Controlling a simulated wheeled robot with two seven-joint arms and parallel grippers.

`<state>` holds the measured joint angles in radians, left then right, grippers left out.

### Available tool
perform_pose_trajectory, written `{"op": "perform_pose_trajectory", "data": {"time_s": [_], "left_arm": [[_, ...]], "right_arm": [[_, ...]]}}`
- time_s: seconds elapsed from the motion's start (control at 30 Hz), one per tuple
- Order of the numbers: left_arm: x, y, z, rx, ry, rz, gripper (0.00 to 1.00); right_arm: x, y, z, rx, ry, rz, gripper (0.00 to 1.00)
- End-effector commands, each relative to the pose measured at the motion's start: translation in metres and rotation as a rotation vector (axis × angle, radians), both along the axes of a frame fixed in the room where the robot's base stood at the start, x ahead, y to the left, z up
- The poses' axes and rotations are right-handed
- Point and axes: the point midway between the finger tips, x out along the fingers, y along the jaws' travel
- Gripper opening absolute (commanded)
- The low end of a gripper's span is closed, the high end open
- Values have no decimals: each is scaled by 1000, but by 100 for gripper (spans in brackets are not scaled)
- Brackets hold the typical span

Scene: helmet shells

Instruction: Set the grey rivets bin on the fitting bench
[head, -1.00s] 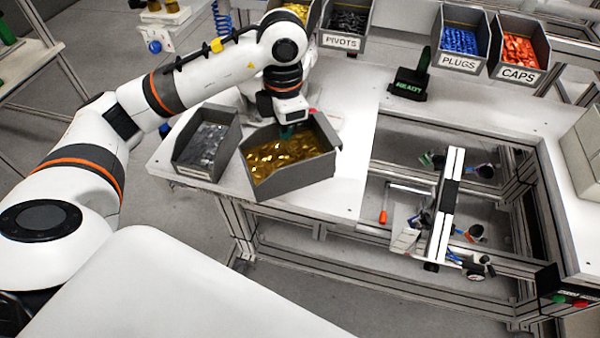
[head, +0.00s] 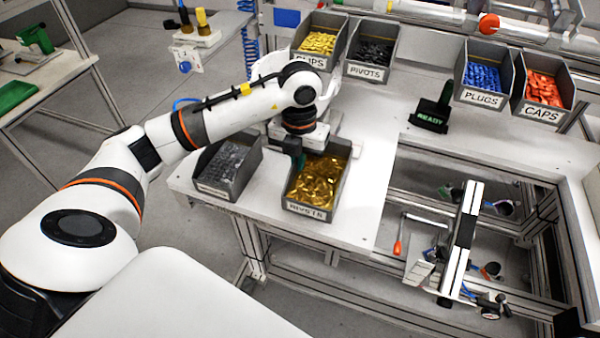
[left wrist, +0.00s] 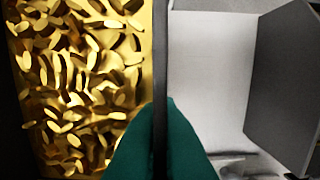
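The grey rivets bin (head: 330,200), filled with gold pieces and with a label on its front, is at the front of the white bench top (head: 362,190). I cannot tell whether its base rests fully on the bench. My left gripper (head: 295,152) is at the bin's left wall. In the left wrist view, the green fingertips of my left gripper (left wrist: 160,135) sit on both sides of the bin's thin wall (left wrist: 160,60), with gold pieces on the left and white surface on the right. My right gripper is out of view.
A grey bin of silvery pieces (head: 227,168) stands close at the left. Bins of clips (head: 319,43), pivots (head: 371,52), plugs (head: 483,76) and caps (head: 543,89) line the back. Right of the bench top is an open frame.

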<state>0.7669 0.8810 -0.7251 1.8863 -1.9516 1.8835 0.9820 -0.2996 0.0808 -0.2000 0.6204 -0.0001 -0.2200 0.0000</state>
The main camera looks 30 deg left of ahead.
Motion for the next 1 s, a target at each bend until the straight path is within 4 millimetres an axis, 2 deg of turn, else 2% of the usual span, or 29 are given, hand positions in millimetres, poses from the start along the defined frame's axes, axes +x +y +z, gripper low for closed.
{"op": "perform_pose_trajectory", "data": {"time_s": [0.3,0.6,0.77,1.0], "left_arm": [[-1,-1,-36,-2,2,-3,0],[0,0,-40,0,0,-3,0],[0,0,-39,0,1,-3,25],[0,0,-39,1,1,-3,25]], "right_arm": [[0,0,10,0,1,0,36],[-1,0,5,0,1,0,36],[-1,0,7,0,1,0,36],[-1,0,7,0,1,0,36]]}}
